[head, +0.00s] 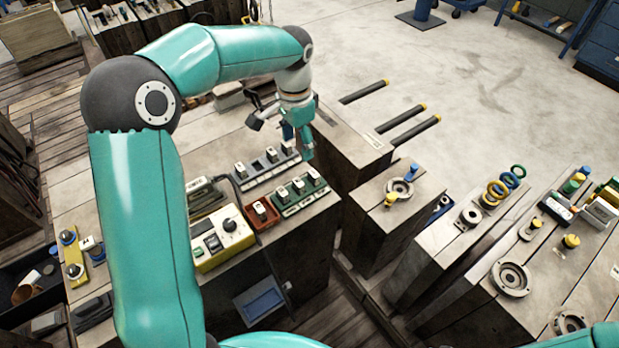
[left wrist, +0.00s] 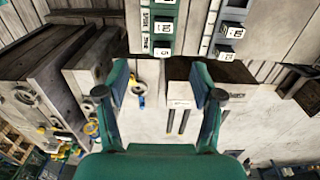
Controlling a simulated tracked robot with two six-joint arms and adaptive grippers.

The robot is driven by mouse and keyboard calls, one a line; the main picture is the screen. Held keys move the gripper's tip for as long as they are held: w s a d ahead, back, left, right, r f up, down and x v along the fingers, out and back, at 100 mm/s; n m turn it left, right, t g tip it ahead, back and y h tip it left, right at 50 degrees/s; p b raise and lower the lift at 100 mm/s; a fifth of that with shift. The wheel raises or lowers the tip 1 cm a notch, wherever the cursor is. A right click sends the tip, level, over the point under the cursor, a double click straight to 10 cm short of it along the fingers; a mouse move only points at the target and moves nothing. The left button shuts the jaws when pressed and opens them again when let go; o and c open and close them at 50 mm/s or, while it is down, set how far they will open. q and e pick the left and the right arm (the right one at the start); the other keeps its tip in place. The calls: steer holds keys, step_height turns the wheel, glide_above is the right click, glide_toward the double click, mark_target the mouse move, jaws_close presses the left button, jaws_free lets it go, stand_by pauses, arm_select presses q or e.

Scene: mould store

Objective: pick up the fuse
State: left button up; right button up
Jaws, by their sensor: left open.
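Several small white-and-dark fuses stand in holders on the wooden block in the head view. The grey strip (head: 257,178) holds some, among them a fuse (head: 240,170). The green strip (head: 290,208) in front holds others, among them a fuse (head: 298,186). One fuse (head: 260,210) sits in a red base (head: 264,222). I cannot tell which fuse is meant. My left gripper (head: 282,134) is open and empty, above the back right end of the strips. In the left wrist view, the green strip's fuse (left wrist: 162,52) lies beyond the open fingers (left wrist: 160,95). My right gripper is not in view.
A yellow control box (head: 222,240) stands left of the red base. Blocks with rings (head: 511,278) and knobs stand at right, with gaps between blocks. Open floor (head: 480,75) lies behind.

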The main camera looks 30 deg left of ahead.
arm_select(q)
glide_above(298, 182)
step_height(298, 182, down, 10)
steer(key=shift+f, duration=0.1)
steer(key=shift+f+p, duration=0.55)
steer(key=shift+f, duration=2.15)
steer(key=c, duration=1.2)
